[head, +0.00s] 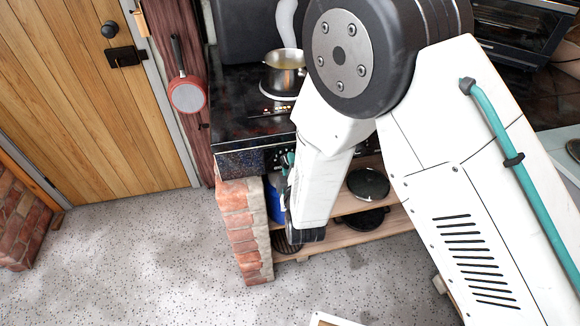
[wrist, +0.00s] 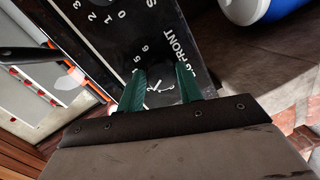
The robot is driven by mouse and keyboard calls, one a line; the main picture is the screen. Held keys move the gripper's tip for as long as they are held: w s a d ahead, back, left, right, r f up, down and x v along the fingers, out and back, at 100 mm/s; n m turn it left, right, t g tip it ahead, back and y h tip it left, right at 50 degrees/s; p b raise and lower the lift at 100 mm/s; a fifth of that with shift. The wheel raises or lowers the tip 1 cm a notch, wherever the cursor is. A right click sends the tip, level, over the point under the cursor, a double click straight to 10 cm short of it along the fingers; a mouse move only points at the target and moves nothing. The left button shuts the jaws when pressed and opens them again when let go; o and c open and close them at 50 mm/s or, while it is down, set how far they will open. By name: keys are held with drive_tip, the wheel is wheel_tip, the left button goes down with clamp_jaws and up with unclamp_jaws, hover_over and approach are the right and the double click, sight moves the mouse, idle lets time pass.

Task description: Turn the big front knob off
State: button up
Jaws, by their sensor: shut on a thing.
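The black control panel (wrist: 118,38) of the stove fills the upper middle of the wrist view, with white numbers and a label ending in "FRONT". My gripper (wrist: 159,88) has its two green fingers around the big front knob (wrist: 158,90), shut on it. The knob is dark with a white mark on it; I cannot tell which number the mark points to. In the head view the knob is hidden behind my arm, and only a bit of my gripper (head: 288,160) shows at the panel's front.
A steel pot (head: 284,74) stands on the black cooktop (head: 236,110). Below, a wooden shelf (head: 345,206) holds dark pans (head: 368,184) and a blue thing (head: 273,199) beside a brick plinth (head: 243,235). A red pan (head: 187,95) hangs at left. The speckled floor in front is mostly clear.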

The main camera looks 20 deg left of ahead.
drive_tip(key=n, duration=0.3)
drive_tip(key=n+t, duration=0.1)
drive_tip(key=n, duration=0.1)
drive_tip(key=shift+s+a+f+n+h, duration=0.1)
drive_tip(key=shift+f+n+h, duration=0.05)
drive_tip(key=shift+n+h, duration=0.2)
drive_tip(key=n+t, duration=0.1)
drive_tip(key=n, duration=0.5)
idle(0.5)
drive_tip(key=o, duration=1)
drive_tip(key=v, duration=0.7)
drive_tip(key=shift+s+f, duration=0.1)
drive_tip(key=shift+s, duration=0.25)
